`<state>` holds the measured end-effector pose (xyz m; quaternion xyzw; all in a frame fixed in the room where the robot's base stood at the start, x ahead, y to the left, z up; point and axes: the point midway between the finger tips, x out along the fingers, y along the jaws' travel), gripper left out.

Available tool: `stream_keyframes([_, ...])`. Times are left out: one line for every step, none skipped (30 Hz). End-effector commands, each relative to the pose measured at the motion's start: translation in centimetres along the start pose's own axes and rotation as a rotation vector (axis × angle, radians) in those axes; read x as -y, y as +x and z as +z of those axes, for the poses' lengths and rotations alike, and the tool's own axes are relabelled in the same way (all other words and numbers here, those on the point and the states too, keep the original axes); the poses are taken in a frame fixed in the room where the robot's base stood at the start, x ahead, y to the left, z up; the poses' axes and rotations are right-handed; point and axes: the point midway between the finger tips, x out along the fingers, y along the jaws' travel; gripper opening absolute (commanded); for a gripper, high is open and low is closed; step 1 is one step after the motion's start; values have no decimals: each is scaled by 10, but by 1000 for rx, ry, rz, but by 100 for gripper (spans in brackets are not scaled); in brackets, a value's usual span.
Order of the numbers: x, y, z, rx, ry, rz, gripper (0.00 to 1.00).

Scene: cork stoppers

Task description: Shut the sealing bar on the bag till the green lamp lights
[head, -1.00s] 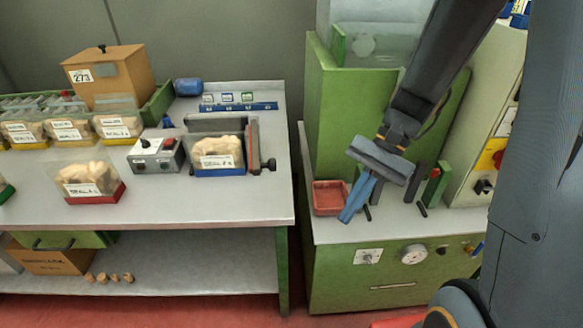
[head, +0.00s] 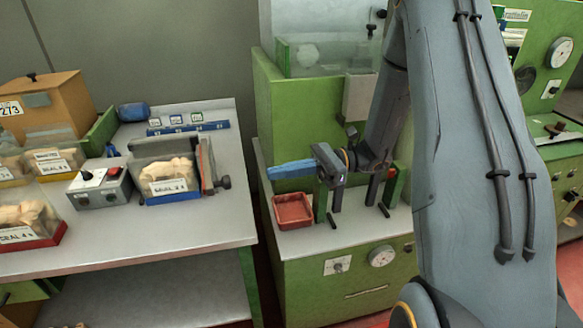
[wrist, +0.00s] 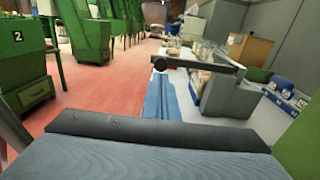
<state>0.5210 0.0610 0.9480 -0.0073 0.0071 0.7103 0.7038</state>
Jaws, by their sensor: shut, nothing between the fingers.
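The bag (head: 165,172), marked SEAL 4, stands in a blue-based holder on the left bench. The sealing bar (head: 208,165) stands upright beside the bag's right side, apparently open, with a dark knob at its front. In the wrist view a dark bar with a round knob (wrist: 161,65) shows just beyond my fingertips. The grey control box (head: 100,188) is left of the bag; it has a red part and a pale part, and I see no green light. My gripper (head: 272,173) is shut and empty, pointing left, to the right of the knob with a gap between.
A red tray (head: 292,211) sits on the green machine's ledge below my gripper, with dark upright posts beside it. A red-based bag holder (head: 30,235) stands at the bench's front left. A gap separates bench and machine. The bench's front right is bare.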

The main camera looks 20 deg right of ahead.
Motion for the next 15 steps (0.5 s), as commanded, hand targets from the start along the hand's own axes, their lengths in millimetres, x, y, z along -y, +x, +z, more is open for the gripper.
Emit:
stream_keyframes([-2, 12, 2, 0, 3, 4, 0])
stream_keyframes([-2, 18, 2, 0, 3, 4, 0])
stream_keyframes([-2, 26, 2, -1, 3, 5, 0])
stream_keyframes([-2, 32, 2, 0, 2, 4, 0])
stream_keyframes([-2, 37, 2, 0, 2, 4, 0])
stream_keyframes([-2, 44, 1, -1, 2, 5, 0])
stream_keyframes([-2, 49, 1, -1, 2, 3, 0])
stream_keyframes([-2, 54, 1, -1, 2, 3, 0])
stream_keyframes([-2, 60, 1, -1, 2, 4, 0])
stream_keyframes([-2, 64, 1, -1, 2, 3, 0])
stream_keyframes([-1, 67, 1, -1, 2, 2, 0])
stream_keyframes([-1, 71, 1, -1, 1, 3, 0])
stream_keyframes([-1, 74, 1, -1, 1, 3, 0])
stream_keyframes([-1, 76, 1, -1, 1, 2, 0])
stream_keyframes([-1, 78, 0, -1, 1, 1, 0])
